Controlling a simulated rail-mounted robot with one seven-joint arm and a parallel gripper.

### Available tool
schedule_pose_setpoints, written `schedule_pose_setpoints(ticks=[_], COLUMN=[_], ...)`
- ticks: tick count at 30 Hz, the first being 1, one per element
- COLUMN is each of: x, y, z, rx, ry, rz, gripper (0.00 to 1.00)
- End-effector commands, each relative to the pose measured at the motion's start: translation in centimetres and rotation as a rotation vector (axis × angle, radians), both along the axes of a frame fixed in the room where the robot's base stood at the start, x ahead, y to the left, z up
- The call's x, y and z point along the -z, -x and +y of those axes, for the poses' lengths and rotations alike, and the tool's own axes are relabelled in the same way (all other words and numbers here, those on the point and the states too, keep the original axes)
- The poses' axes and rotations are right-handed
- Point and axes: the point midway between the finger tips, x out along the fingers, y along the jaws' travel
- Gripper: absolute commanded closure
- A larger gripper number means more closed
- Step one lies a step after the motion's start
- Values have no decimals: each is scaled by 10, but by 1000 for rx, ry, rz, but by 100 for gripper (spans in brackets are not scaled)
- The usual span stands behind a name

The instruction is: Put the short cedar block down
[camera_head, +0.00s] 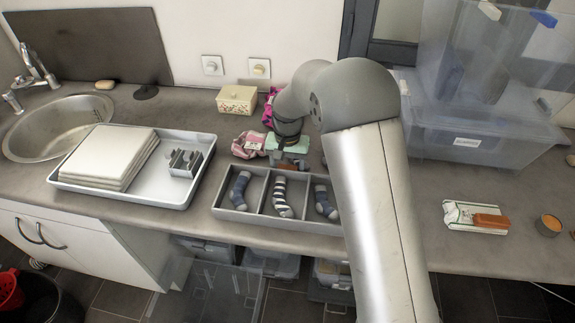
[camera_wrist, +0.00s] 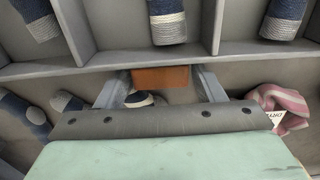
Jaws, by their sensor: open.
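A short orange-brown block (camera_wrist: 160,77), which looks like the cedar block, lies on the counter beside the grey divided tray (camera_wrist: 110,62) in the wrist view. My gripper (camera_wrist: 158,84) is open around it, with a small gap between the block and each finger. In the head view my gripper (camera_head: 287,160) is low over the counter behind the tray (camera_head: 228,216), and the block there is mostly hidden.
The tray's compartments hold a blue sock (camera_head: 239,190), a striped sock (camera_head: 282,197) and another blue sock (camera_head: 325,202). Pink fabric (camera_head: 248,145) lies left of my gripper. A floral box (camera_head: 237,100) stands behind.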

Motion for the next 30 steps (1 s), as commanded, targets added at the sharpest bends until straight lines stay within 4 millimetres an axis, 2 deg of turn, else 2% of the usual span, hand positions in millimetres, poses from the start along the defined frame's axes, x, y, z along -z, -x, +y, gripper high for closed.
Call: schedule_pose_setpoints(ticks=[5, 12, 18, 24, 30], x=[-18, -70, -106, -122, -126], y=[-1, -1, -1, 0, 4], z=[0, 0, 0, 0, -5], rx=[0, 0, -1, 0, 1], ry=[-2, -2, -1, 0, -1], rz=[-3, -6, -3, -1, -1], gripper=[38, 38, 38, 38, 38])
